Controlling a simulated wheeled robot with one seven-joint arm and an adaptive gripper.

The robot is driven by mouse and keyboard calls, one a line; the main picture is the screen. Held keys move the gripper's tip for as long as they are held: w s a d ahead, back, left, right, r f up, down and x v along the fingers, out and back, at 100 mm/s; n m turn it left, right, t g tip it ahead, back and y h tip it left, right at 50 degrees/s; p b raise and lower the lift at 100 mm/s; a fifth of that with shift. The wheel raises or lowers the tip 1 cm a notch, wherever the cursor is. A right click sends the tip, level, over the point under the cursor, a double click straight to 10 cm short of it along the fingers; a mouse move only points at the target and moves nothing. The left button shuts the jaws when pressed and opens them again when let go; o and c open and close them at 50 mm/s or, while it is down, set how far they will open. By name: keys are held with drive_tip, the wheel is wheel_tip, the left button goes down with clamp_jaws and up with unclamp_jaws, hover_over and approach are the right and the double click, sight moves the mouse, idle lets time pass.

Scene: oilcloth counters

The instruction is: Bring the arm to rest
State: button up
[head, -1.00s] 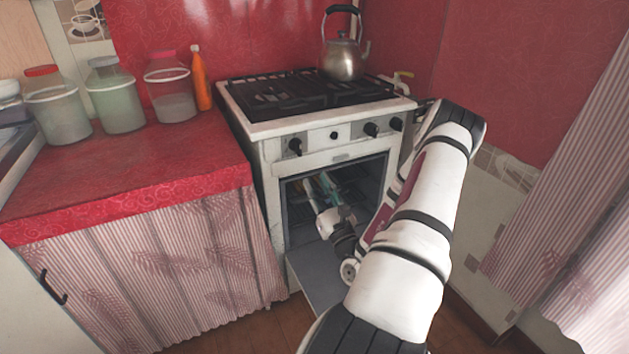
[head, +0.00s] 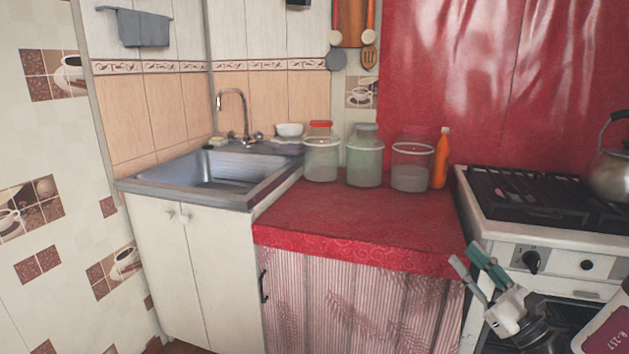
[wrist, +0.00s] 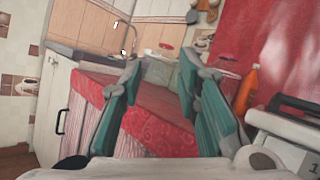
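My gripper (head: 482,273) shows at the lower right of the head view, in front of the stove's left side and the right end of the red counter. In the wrist view my gripper (wrist: 160,95) has its two green-padded fingers wide apart with nothing between them. It is open and empty. Part of my arm (head: 610,330) shows at the lower right corner of the head view; the rest is out of the frame.
The red oilcloth counter (head: 340,220) bears several jars (head: 365,160) and an orange bottle (head: 440,160) at its back. The stove (head: 500,220) with a kettle (head: 612,170) stands right. A sink (head: 220,170) is left. The counter's front is clear.

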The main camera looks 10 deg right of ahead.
drive_tip(key=s+a+r+n+g+y, duration=0.2)
drive_tip(key=a+n+g+y, duration=0.25)
drive_tip(key=a, duration=0.35)
drive_tip(key=s+a+r+n+g+y, duration=0.1)
drive_tip(key=a+r+n+g+y, duration=0.2)
drive_tip(key=a+n+g, duration=0.4)
drive_tip(key=s+a+r+n+g+y, duration=0.2)
drive_tip(key=a+n+g+y, duration=0.15)
drive_tip(key=a, duration=0.55)
drive_tip(key=s+a+f+n+g+h, duration=0.1)
drive_tip(key=s+a+n+g+h, duration=0.35)
drive_tip(key=s, duration=0.45)
drive_tip(key=s+a+f+n+g+h, duration=0.1)
drive_tip(key=s+a+n+g+h, duration=0.2)
drive_tip(key=s+n+g+h, duration=0.45)
drive_tip(key=s+d+r+n+t+h, duration=0.1)
drive_tip(key=s+d+n+t+h, duration=0.1)
drive_tip(key=s+d+t+h, duration=0.45)
wheel_tip(320, 180, up, 24)
drive_tip(key=d+t+y+p, duration=0.1)
drive_tip(key=t+p, duration=0.1)
drive_tip(key=p, duration=2)
drive_tip(key=shift+p, duration=0.35)
drive_tip(key=shift+d+f+t+y, duration=0.1)
drive_tip(key=shift+t+y, duration=0.15)
